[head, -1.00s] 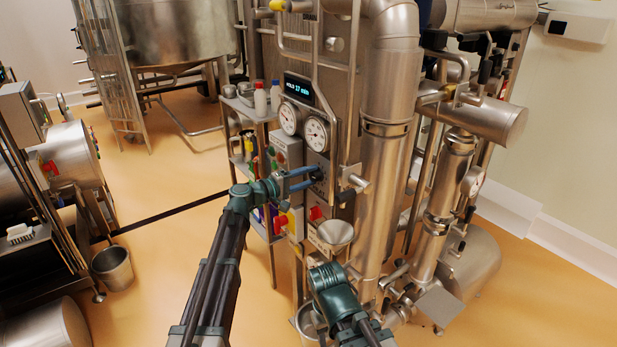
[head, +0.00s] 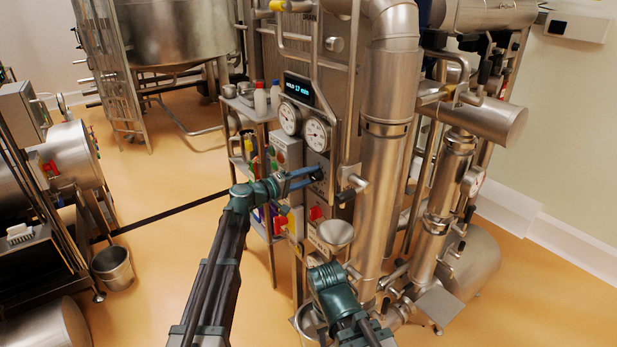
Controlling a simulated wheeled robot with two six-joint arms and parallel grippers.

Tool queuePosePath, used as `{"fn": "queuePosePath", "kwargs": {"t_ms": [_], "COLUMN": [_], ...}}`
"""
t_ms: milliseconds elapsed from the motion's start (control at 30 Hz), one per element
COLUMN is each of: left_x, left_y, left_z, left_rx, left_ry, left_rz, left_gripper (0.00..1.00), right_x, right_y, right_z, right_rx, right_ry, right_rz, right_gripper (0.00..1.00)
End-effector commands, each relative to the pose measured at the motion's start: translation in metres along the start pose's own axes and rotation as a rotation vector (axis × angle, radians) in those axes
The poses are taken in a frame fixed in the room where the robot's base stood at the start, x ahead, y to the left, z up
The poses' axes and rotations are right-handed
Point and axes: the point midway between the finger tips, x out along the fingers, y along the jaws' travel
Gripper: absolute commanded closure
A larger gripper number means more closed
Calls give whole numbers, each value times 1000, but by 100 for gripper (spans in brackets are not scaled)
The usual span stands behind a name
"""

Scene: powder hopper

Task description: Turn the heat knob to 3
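My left gripper (head: 312,176) reaches from the left to the front panel of the steel machine. Its two blue fingers point right, with a narrow gap between them, and their tips are at a small dark knob below the gauges. The fingers mostly cover the knob, so its setting and any numbers cannot be read. I cannot tell whether the fingers grip the knob or only stand around it. My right arm's teal wrist (head: 333,288) is low in front of the machine, below the steel funnel (head: 336,233); its fingers cannot be made out.
Two round gauges (head: 316,135) and a lit display (head: 299,89) sit above the knob. A grey box with coloured buttons (head: 282,155) and a red handle (head: 316,213) are close by. A shelf with bottles (head: 261,99) stands left. A thick vertical pipe (head: 384,190) is at right.

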Motion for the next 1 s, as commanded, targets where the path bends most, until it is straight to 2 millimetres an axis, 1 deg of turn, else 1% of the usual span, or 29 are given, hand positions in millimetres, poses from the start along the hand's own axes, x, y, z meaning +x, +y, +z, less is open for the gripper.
{"fn": "queuePosePath", "kwargs": {"t_ms": [33,100,167,433,567,667,900,1000], "left_x": [-1,0,0,-1,-9,-26,-79,-99], "left_y": [-1,-1,-1,0,0,0,0,0], "left_z": [2,2,1,1,1,2,2,1], "left_rx": [3,2,2,0,0,0,0,0], "left_ry": [-4,-3,-3,-1,0,1,2,2], "left_rz": [-4,-3,-2,-1,-1,-1,-2,-2], "left_gripper": [43,30,20,20,20,20,20,20], "right_x": [0,0,0,0,0,-1,-4,-5], "right_y": [0,0,0,0,0,0,0,0], "right_z": [0,0,0,0,0,0,0,0], "right_rx": [0,0,0,0,0,0,0,0], "right_ry": [0,0,0,0,0,0,0,0], "right_rz": [0,0,0,0,0,0,0,0], "right_gripper": [50,50,50,50,50,50,50,50]}}
